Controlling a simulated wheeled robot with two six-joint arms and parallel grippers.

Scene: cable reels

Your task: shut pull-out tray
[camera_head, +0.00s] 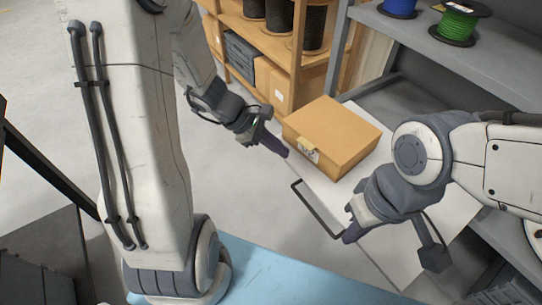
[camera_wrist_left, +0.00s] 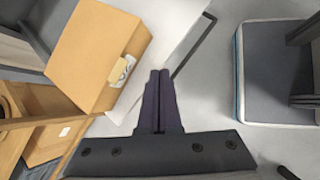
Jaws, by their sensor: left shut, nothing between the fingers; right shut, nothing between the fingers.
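The pull-out tray (camera_head: 330,200) is a white board sticking out from the grey shelf, with a dark bar handle (camera_head: 316,211) along its front edge. A closed cardboard box (camera_head: 335,130) sits on it. My left gripper (camera_head: 284,152) is shut and empty, at the tray's left front, close to the box; I cannot tell if it touches. In the left wrist view its fingers (camera_wrist_left: 160,78) are together, between the box (camera_wrist_left: 95,55) and the handle (camera_wrist_left: 192,47). My right gripper (camera_head: 350,236) is shut and empty, by the handle's right end; contact is unclear.
The grey shelf (camera_head: 470,55) above the tray holds a green cable reel (camera_head: 457,20) and a blue one (camera_head: 400,7). A wooden rack (camera_head: 293,60) with dark reels and boxes stands behind. A light blue surface (camera_head: 290,275) lies in front. Floor left of the tray is clear.

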